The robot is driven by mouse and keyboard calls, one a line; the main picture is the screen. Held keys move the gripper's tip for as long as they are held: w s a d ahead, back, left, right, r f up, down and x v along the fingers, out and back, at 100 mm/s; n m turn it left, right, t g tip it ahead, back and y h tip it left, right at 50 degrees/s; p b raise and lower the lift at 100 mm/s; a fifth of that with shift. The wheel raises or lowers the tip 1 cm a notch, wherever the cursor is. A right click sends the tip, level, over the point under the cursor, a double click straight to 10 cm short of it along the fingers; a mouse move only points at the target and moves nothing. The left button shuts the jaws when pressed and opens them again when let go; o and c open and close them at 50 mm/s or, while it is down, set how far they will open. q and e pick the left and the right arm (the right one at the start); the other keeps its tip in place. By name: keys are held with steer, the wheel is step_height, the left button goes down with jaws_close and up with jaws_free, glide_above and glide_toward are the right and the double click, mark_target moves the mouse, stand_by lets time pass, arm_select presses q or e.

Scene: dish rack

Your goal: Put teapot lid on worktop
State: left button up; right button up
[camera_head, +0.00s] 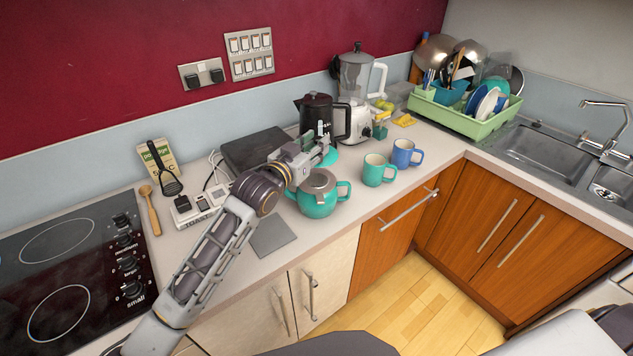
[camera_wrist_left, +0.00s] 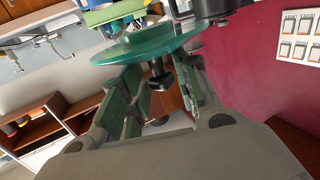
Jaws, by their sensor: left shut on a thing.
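A teal teapot (camera_head: 318,207) with a grey top stands on the worktop (camera_head: 345,226), near its front edge. My left gripper (camera_head: 322,143) is above and behind the teapot, shut on the teal teapot lid (camera_head: 331,157), which is partly hidden by the fingers in the head view. In the left wrist view the lid (camera_wrist_left: 146,45) is a wide teal disc across the fingertips of the gripper (camera_wrist_left: 155,78), with a dark knob between the fingers. Whether the lid touches the worktop, I cannot tell. My right gripper is out of view.
A teal mug (camera_head: 374,171) and a blue mug (camera_head: 403,154) stand right of the teapot. A black kettle (camera_head: 316,113) and a blender (camera_head: 356,90) stand behind. A grey mat (camera_head: 271,237) lies front left. A green dish rack (camera_head: 465,121) stands by the sink (camera_head: 550,155).

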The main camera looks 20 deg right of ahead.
arm_select(q)
steer(key=shift+w+f, duration=0.1)
steer(key=shift+f, duration=0.15)
step_height(320, 180, down, 4)
steer(key=shift+r, duration=0.15)
steer(key=shift+f, duration=0.4)
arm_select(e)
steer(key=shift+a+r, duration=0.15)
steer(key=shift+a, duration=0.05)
arm_select(q)
steer(key=shift+f, duration=0.1)
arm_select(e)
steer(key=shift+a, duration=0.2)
